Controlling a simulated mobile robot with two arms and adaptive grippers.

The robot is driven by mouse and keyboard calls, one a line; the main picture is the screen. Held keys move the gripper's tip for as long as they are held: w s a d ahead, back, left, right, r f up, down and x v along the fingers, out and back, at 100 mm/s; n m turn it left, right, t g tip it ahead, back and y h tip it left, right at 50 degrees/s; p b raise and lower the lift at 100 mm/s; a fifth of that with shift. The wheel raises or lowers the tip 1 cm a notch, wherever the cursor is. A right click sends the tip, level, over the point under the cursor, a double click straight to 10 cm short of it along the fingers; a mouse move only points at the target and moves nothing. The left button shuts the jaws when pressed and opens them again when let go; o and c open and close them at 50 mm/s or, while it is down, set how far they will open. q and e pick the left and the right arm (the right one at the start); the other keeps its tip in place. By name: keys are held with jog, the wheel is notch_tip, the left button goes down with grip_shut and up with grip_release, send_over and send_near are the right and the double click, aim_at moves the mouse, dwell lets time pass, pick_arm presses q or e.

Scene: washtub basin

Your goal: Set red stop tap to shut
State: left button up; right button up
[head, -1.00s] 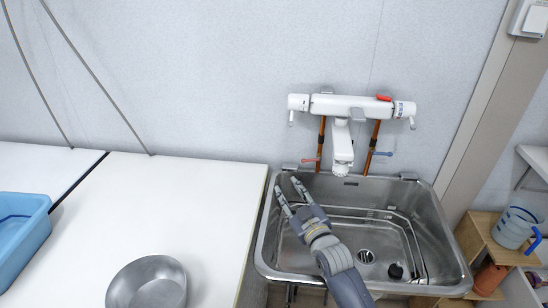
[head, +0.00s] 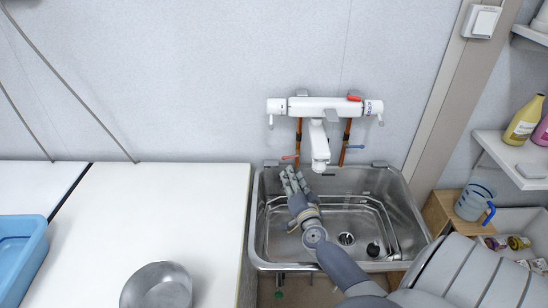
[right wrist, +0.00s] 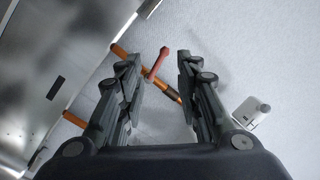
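The red stop tap (head: 290,157) is a small red lever on the left copper pipe (head: 298,135), under the white mixer (head: 318,105). In the head view it points out to the left of the pipe. My right gripper (head: 293,174) is over the back left of the sink, just below the tap. In the right wrist view the gripper (right wrist: 160,78) is open and empty. The red lever (right wrist: 157,64) shows between its fingers, and appears slightly beyond them; I cannot tell if they touch it. My left gripper is not in view.
The steel sink (head: 380,258) lies below, its back rim close to the gripper. The spout (head: 319,147) hangs right of the tap. A blue tap (head: 356,147) is on the right pipe. A white counter (head: 190,215) with a metal bowl (head: 157,288) stands left.

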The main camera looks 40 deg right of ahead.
aim_at(285, 159)
jog(key=b+x, duration=0.2)
jog(key=x, duration=0.8)
jog(key=shift+w, duration=0.15)
